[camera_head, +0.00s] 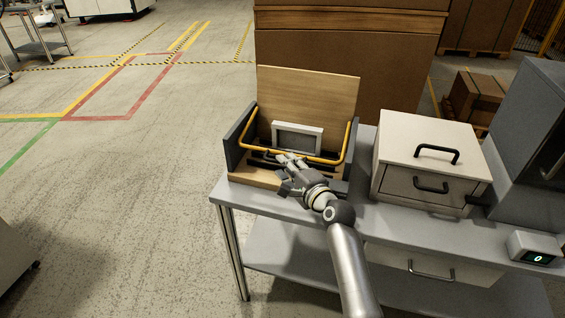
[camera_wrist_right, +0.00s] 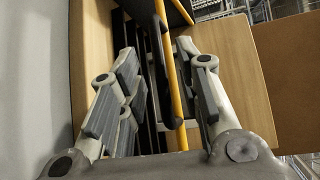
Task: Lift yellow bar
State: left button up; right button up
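The yellow bar (camera_head: 314,158) is a thin bent rod across the front of an open wooden box with dark side walls (camera_head: 237,140). Its ends run up along both sides. My right gripper (camera_head: 284,166) is at the front of the box, at the bar's front stretch. In the right wrist view the yellow bar (camera_wrist_right: 175,88) runs between the spread fingers of my right gripper (camera_wrist_right: 166,85), nearer the right finger. The fingers are open; I cannot tell whether one touches the bar. My left gripper is not in view.
A grey-framed panel (camera_head: 298,137) stands inside the box, before a wooden back board (camera_head: 306,92). The box rests on a grey table (camera_head: 264,200). A beige drawer cabinet (camera_head: 432,155) stands to the right, with a small display (camera_head: 534,247) near the table's right front.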

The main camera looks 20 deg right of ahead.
jog(key=shift+x, duration=1.5)
grip_shut()
jog(key=shift+f, duration=0.15)
jog(key=shift+s, duration=0.1)
